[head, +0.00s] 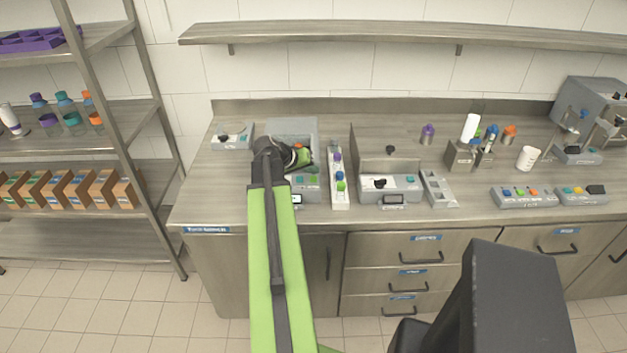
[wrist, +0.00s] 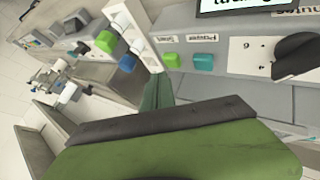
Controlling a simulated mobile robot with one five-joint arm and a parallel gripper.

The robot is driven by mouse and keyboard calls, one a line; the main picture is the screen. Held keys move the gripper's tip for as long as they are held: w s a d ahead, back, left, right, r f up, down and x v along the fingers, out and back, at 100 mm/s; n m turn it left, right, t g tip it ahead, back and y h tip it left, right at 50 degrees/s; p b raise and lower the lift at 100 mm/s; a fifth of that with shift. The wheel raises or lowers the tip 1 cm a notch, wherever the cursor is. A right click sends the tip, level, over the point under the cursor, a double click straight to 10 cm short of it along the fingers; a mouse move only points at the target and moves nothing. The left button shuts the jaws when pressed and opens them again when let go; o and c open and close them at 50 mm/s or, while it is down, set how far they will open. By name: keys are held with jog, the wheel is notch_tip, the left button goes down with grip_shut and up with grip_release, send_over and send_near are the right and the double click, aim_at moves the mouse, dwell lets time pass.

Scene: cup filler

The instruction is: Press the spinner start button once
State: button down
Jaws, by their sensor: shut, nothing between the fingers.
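The spinner (head: 303,127) is a grey box at the back left of the counter. Its front panel (wrist: 240,45) shows close up in the wrist view. The panel has a green button (wrist: 172,60) beside a label that seems to read Start. A teal button (wrist: 203,61) sits next to it by a label reading Power. My gripper (head: 302,156) is above the spinner in the head view and hides part of it. In the wrist view its shut fingers (wrist: 158,92) are just below the green button in the picture. Whether they touch it cannot be told.
A black knob (wrist: 297,57) and a display (wrist: 243,6) share the panel. A white rack (head: 339,180) with several coloured caps stands close to the spinner's right. Another grey device (head: 388,182) with an upright plate stands further right. A shelf (head: 400,35) runs above the counter.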

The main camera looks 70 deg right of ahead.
aim_at(311, 179)
dwell(0.3)
jog(key=shift+w+f+b, duration=0.15)
jog(key=shift+f+b, duration=0.25)
jog(key=shift+f+b, duration=0.5)
dwell(0.5)
jog(key=shift+r, duration=0.1)
jog(key=shift+r+p, duration=0.8)
jog(key=shift+p, duration=0.1)
notch_tip(311, 179, up, 5)
jog(key=p, duration=0.5)
jog(key=shift+r, duration=0.15)
dwell(0.3)
